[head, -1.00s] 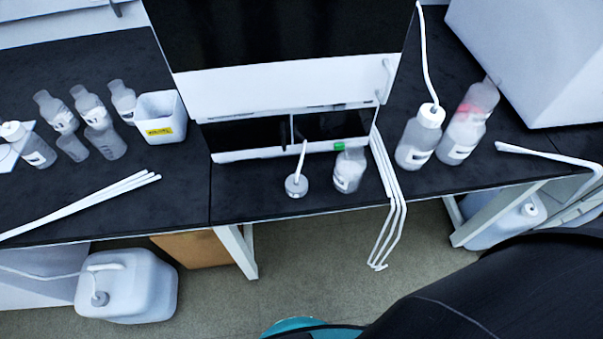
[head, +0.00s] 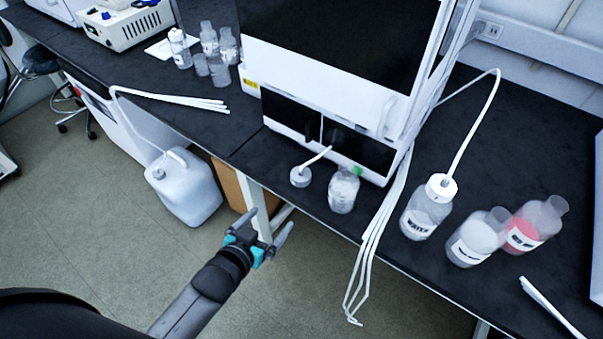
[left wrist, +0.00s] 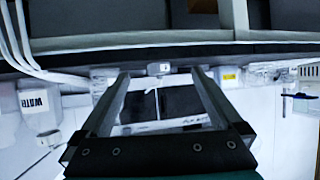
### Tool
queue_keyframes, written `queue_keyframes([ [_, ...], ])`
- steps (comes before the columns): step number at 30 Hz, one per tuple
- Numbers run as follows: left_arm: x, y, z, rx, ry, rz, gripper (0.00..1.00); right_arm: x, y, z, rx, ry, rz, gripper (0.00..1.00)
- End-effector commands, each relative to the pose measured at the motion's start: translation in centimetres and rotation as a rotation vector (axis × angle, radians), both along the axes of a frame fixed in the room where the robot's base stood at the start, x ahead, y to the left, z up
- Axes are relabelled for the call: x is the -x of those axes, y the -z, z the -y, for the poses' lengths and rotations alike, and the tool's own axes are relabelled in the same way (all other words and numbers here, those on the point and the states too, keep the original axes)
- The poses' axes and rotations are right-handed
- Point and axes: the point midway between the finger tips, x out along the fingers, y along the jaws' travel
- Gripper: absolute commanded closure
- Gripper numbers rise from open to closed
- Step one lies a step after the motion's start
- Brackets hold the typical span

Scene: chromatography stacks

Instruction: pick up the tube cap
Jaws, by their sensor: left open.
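The tube cap (head: 300,177) is a small grey round cap with a white tube rising from it. It sits on the black bench near the front edge, in front of the white instrument. My left gripper (head: 267,222) is open and empty, below and to the left of the cap in the head view, apart from it and in front of the bench edge. In the left wrist view, a small light piece (left wrist: 159,68) that looks like the cap shows beyond and between the fingertips. My right gripper is not in view.
A clear bottle (head: 343,190) stands just right of the cap. A white-capped water bottle (head: 421,217) and other bottles stand further right. White tubes (head: 372,235) hang over the bench edge. A white jug (head: 187,192) stands on the floor at left.

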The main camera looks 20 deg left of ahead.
Motion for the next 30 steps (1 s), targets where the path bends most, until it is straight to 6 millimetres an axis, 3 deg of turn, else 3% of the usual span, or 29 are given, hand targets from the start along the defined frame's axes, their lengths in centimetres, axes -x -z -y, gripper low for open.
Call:
queue_keyframes([
  [3,-1.0,-3.0,0.3,0.015,0.007,0.065,0.00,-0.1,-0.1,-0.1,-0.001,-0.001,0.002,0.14],
  [7,-1.8,-4.0,0.5,0.022,0.009,0.093,0.00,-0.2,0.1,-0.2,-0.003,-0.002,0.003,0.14],
  [21,-8.4,-1.2,1.6,0.023,0.008,0.094,0.00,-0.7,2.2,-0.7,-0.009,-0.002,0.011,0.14],
  [30,-10.5,-0.3,1.9,0.022,0.010,0.091,0.00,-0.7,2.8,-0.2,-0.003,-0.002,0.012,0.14],
])
